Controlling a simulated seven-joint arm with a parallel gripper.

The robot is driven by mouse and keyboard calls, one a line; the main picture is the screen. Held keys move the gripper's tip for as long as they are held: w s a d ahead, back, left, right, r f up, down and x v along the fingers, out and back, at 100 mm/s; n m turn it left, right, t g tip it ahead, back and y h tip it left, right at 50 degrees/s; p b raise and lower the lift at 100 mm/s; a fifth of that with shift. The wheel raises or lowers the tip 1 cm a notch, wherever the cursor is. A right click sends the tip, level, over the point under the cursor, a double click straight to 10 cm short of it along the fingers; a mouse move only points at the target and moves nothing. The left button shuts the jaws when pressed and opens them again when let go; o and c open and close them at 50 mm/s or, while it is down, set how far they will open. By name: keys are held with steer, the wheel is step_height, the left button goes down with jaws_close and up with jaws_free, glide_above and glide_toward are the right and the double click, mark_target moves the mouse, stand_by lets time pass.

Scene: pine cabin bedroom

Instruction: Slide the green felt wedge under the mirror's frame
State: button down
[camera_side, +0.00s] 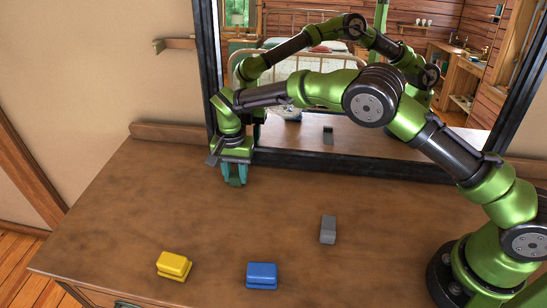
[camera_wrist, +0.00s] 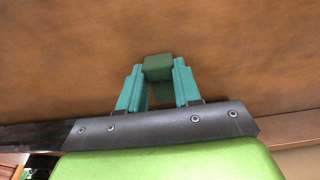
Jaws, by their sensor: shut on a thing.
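My gripper (camera_side: 235,173) is low over the dresser top, near the lower left corner of the mirror's frame (camera_side: 355,166). Its teal fingers are shut on the dark green felt wedge (camera_side: 236,182). In the wrist view the green wedge (camera_wrist: 157,67) sits between the two fingertips of my gripper (camera_wrist: 158,80) and sticks out past them. The dark frame (camera_wrist: 35,137) shows at the lower left of the wrist view. I cannot tell whether the wedge touches the dresser top or the frame.
On the dresser top (camera_side: 120,210) stand a yellow block (camera_side: 173,265), a blue block (camera_side: 262,275) and a grey block (camera_side: 328,229). The mirror glass reflects my arm, a bed and the grey block.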

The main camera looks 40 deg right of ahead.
steer(key=shift+w+d, duration=0.65)
stand_by(0.5)
steer(key=c, duration=0.7)
jaws_free()
